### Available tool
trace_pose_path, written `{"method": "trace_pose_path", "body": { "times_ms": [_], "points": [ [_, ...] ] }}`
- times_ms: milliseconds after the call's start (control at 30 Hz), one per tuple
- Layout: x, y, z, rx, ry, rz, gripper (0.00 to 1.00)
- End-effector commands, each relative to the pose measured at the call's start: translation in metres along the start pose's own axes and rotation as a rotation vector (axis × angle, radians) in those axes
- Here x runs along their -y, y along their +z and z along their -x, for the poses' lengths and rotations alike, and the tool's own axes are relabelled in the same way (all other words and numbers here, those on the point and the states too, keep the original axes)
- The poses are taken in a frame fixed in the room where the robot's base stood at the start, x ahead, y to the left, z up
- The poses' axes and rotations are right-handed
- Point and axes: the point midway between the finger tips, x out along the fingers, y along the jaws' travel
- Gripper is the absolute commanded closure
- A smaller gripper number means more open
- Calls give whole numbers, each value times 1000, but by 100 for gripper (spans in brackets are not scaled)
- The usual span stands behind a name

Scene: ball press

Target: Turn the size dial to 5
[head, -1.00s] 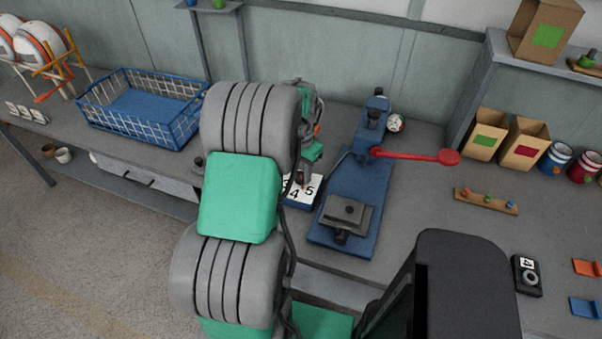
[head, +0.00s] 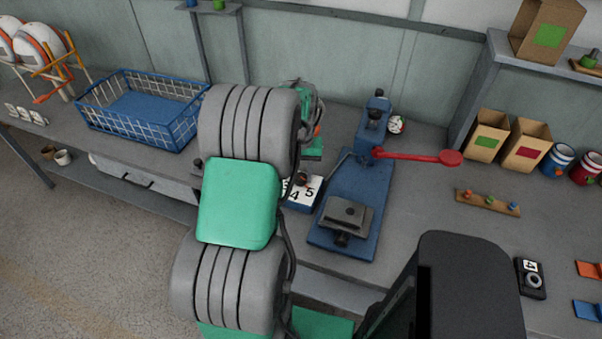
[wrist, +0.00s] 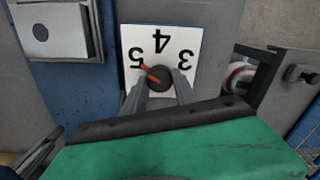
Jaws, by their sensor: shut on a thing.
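The size dial shows in the wrist view as a white plate (wrist: 188,42) with 5, 4 and 3 upside down and a dark round knob (wrist: 157,80) below them. The knob's orange pointer aims up and left, toward the 5. My gripper (wrist: 160,84) is shut on the knob, with one finger at each side. In the head view the dial plate (head: 307,193) sits on a small blue box left of the press. My arm hides part of it there.
The blue press (head: 372,185) with its red lever (head: 425,156) stands right beside the dial. A blue wire basket (head: 143,108) is at the left. A small rack with coloured pegs (head: 487,203) is at the right. The bench between press and rack is clear.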

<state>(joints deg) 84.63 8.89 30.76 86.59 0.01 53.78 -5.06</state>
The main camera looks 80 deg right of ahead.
Motion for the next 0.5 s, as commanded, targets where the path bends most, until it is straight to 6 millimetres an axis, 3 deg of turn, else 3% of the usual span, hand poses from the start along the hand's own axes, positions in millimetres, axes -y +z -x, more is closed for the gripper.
{"method": "trace_pose_path", "body": {
  "times_ms": [300, 333, 500],
  "points": [
    [0, -1, 1, -3, 0, 3, 100],
    [0, -1, 1, -3, 0, 3, 65],
    [0, 0, 1, -2, 0, 2, 51]
  ]
}}
